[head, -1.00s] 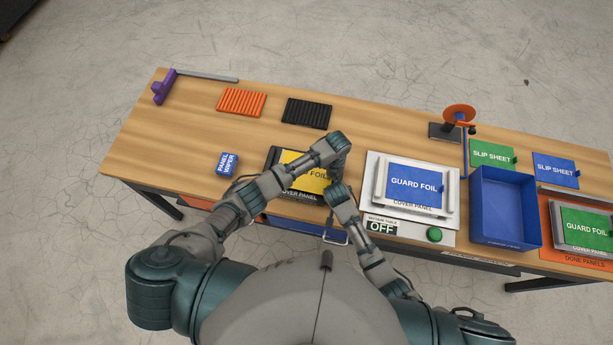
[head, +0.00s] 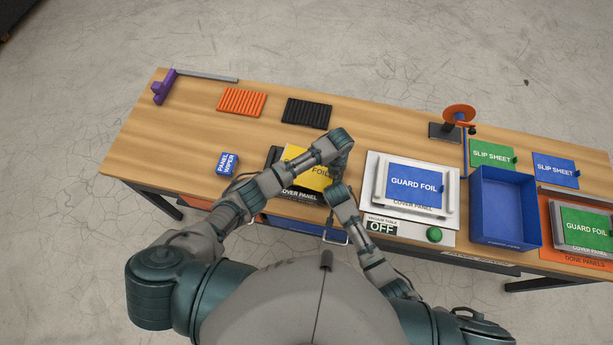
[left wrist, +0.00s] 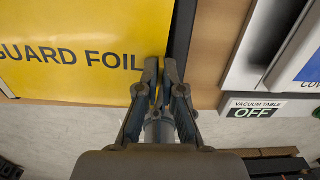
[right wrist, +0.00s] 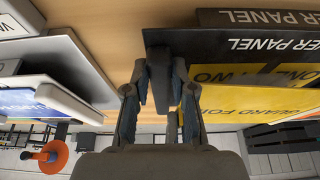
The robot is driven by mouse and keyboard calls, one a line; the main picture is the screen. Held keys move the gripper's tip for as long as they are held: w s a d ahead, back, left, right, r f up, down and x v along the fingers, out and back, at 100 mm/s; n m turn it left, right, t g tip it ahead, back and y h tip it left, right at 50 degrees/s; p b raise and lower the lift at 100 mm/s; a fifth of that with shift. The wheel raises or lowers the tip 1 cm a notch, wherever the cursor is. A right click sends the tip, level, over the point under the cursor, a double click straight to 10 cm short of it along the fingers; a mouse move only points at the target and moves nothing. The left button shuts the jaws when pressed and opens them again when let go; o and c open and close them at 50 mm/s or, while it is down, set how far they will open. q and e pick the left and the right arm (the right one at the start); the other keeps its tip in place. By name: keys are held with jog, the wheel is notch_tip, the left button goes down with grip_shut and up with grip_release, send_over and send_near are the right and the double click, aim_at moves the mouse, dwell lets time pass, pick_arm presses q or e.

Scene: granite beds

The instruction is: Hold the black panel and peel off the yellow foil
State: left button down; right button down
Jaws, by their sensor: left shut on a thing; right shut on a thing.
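The black panel (head: 300,195) lies with its lettered edge toward me at the middle of the bench. In the left wrist view my left gripper (left wrist: 156,78) is shut at the right edge of the foil (left wrist: 80,40), beside the word FOIL. In the right wrist view my right gripper (right wrist: 160,78) is shut on the edge of the black panel (right wrist: 270,45). My arms hide both fingertips in the head view.
A white vacuum table (head: 375,215), marked OFF, stands close on the right with a blue-foiled panel. A blue bin (head: 505,205) stands further right. Orange (head: 241,102) and black (head: 306,113) ribbed pads lie behind.

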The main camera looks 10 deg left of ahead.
pick_arm(q)
jog(key=shift+d+r, duration=0.15)
jog(key=shift+d, duration=0.05)
pick_arm(e)
jog(key=shift+s+a+f, duration=0.1)
pick_arm(q)
jog(key=shift+r, duration=2.45)
pick_arm(e)
jog(key=c, duration=0.9)
grip_release()
pick_arm(q)
jog(key=shift+a, duration=0.1)
